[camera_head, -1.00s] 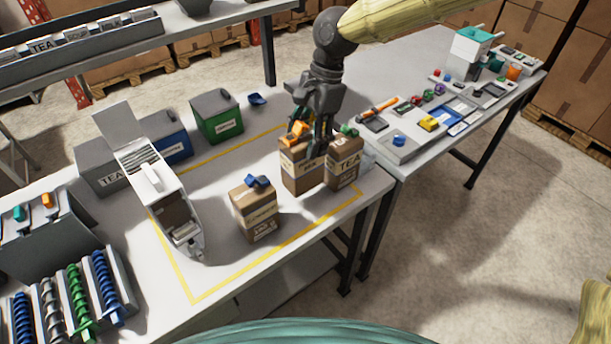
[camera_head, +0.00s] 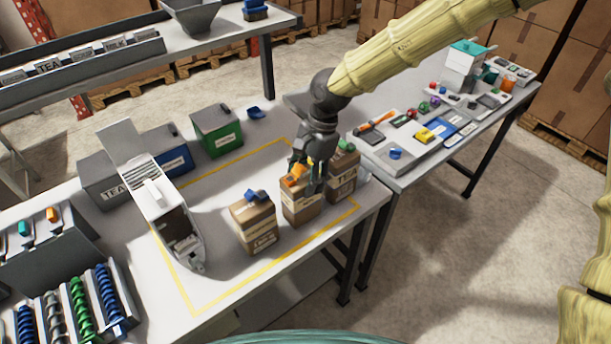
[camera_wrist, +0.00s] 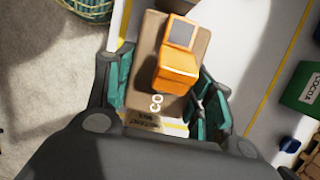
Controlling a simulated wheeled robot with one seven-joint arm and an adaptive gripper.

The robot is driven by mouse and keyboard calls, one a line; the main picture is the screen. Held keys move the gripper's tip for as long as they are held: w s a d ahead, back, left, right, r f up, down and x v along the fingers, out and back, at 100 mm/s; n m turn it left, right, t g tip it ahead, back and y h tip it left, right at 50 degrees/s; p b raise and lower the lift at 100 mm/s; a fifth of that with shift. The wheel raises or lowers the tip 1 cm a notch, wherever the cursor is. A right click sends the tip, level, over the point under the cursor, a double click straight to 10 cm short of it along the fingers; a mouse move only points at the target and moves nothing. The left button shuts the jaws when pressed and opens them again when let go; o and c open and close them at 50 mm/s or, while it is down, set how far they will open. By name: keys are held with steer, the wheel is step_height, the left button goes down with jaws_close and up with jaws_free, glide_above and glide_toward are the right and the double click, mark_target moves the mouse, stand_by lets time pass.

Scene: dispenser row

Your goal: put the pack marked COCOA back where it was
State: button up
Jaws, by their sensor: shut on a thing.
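The pack with the orange clip (camera_head: 301,207) is brown, with a pale label, and sits between two other packs at the front right of the near table. In the wrist view the pack (camera_wrist: 150,42) shows the letters CO, with the rest hidden. My gripper (camera_head: 312,178) is shut on its upper part from above. In the wrist view the teal fingers of my gripper (camera_wrist: 165,95) are on either side of the pack. I cannot tell whether its base touches the table.
A blue-clipped pack (camera_head: 255,226) stands to the left and a green-clipped pack (camera_head: 342,178) close to the right. A yellow line (camera_head: 225,293) borders the area. A white dispenser (camera_head: 166,208) and green box (camera_head: 216,131) stand further left. Bare table lies behind the packs.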

steer(key=o, duration=1.3)
steer(key=shift+o, duration=0.2)
steer(key=b+v, duration=0.3)
steer(key=v, duration=0.9)
